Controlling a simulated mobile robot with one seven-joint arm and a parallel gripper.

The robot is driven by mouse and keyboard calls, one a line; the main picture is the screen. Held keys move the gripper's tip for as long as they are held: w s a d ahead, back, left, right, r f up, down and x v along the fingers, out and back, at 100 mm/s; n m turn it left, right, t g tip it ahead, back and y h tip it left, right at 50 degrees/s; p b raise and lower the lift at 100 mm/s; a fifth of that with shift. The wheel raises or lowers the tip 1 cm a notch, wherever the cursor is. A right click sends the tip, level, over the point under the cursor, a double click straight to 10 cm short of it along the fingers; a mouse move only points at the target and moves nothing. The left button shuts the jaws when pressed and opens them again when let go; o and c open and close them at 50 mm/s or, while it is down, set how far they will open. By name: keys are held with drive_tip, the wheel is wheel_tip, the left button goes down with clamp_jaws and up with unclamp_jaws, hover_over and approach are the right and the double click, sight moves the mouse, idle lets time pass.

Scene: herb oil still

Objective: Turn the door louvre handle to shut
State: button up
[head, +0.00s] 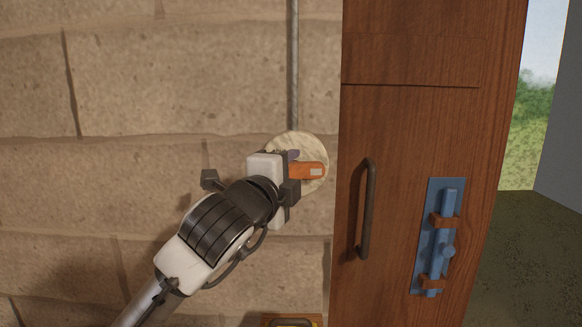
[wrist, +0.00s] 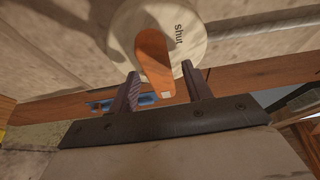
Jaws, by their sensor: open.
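The louvre handle is an orange lever (head: 308,171) on a round cream plate (head: 312,145) fixed to the stone wall, left of the wooden door. In the head view the lever points to the right. In the wrist view the orange lever (wrist: 153,58) hangs from the plate (wrist: 194,30), which bears the word "shut" at its right side. My gripper (wrist: 167,88) is open, with one finger on each side of the lever's free end. I cannot tell whether either finger touches it. In the head view my gripper (head: 292,172) partly hides the plate and the lever's inner end.
A metal conduit (head: 293,65) runs up the wall from the plate. The wooden door (head: 400,130) has a dark pull handle (head: 367,210) and a blue bolt (head: 448,235). Open ground lies right of the door.

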drive_tip(key=shift+w+d, duration=0.15)
drive_tip(key=shift+w, duration=0.15)
drive_tip(key=c, duration=1)
